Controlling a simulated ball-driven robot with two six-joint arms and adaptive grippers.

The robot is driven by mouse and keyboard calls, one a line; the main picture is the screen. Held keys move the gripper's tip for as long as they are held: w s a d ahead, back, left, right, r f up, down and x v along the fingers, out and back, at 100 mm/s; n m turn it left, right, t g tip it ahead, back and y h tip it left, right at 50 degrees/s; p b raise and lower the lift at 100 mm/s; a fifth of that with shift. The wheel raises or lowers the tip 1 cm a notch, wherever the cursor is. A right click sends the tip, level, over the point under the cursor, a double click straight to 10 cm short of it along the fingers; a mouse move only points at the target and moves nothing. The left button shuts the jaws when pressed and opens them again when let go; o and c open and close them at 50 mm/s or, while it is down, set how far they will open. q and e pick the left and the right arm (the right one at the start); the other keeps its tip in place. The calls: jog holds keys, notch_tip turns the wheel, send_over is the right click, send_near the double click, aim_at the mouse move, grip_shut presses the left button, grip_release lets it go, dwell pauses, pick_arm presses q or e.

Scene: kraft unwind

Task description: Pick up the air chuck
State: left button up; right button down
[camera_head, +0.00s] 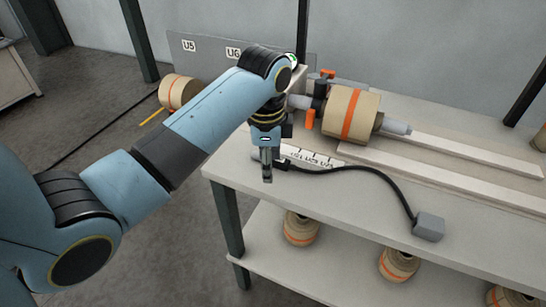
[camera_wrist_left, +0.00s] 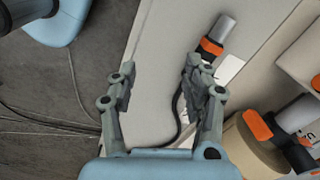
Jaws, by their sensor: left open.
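The air chuck (camera_wrist_left: 220,32) is a grey cylinder with an orange and black collar. In the left wrist view it lies on the table top, beyond the tip of the right-hand finger. A black hose runs from it behind that finger. In the head view my left gripper (camera_head: 267,178) points down over the table's left end and largely hides the chuck. The hose (camera_head: 385,180) leads from there to a grey box (camera_head: 429,226). In the wrist view my left gripper (camera_wrist_left: 159,78) is open, with nothing between its fingers. My right gripper is not in view.
A kraft roll (camera_head: 350,113) on a grey shaft with orange levers (camera_head: 310,119) stands right of the gripper. White rails (camera_head: 440,178) and a printed scale strip (camera_head: 310,157) lie on the table (camera_head: 340,215). More rolls (camera_head: 300,228) sit on the lower shelf.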

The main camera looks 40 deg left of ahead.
aim_at(283, 161)
pick_arm(q)
jog(key=w+r+m+g, duration=0.1)
jog(key=w+r+m, duration=0.3)
jog(key=w+r, duration=0.25)
jog(key=f, duration=1.1)
jog(key=shift+a+p, duration=0.35)
jog(key=shift+a, duration=0.05)
jog(key=shift+r, duration=0.1)
grip_shut()
